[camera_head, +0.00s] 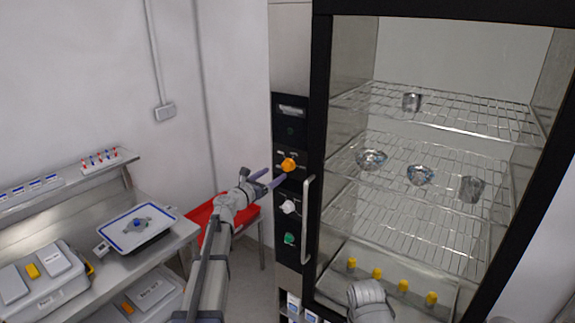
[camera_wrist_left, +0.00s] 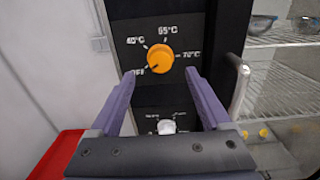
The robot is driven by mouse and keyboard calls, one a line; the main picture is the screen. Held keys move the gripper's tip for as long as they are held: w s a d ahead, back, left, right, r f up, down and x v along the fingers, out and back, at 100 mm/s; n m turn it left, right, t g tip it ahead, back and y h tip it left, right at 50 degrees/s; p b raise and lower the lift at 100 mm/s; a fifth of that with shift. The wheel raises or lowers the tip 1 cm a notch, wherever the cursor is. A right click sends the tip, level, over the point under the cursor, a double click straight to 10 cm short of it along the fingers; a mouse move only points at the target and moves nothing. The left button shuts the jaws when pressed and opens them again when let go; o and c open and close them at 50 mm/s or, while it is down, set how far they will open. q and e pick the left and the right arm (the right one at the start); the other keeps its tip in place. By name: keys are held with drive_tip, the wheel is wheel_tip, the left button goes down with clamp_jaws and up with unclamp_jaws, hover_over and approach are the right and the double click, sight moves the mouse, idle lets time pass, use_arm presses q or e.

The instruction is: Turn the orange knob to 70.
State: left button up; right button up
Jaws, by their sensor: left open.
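The orange knob (camera_head: 288,165) sits on the dark control panel left of the cabinet's glass front. In the left wrist view, the knob (camera_wrist_left: 160,60) is ringed by the labels OFF, 40°C, 55°C and 70°C. A dark mark on it points to the lower left, toward OFF; 70°C is on its right. My left gripper (camera_head: 272,178) is open just in front of the panel. In the wrist view, its purple fingertips (camera_wrist_left: 160,76) stand apart at either side of the knob's lower part. Nothing is between them, and I see no contact. My right gripper is not in view.
A white knob (camera_head: 289,207) and a green one (camera_head: 289,239) are below on the panel. A vertical handle (camera_head: 307,220) stands close to the right. Wire shelves (camera_head: 430,165) hold metal bowls. A red-topped stand (camera_head: 200,215) and a steel bench (camera_head: 185,232) are left.

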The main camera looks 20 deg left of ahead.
sight(285, 166)
use_arm(q)
drive_tip(key=x, duration=0.7)
drive_tip(key=shift+w+d+f, duration=0.15)
drive_tip(key=shift+w, duration=0.2)
drive_tip(key=shift+s, duration=0.1)
drive_tip(key=shift+c, duration=0.3)
clamp_jaws()
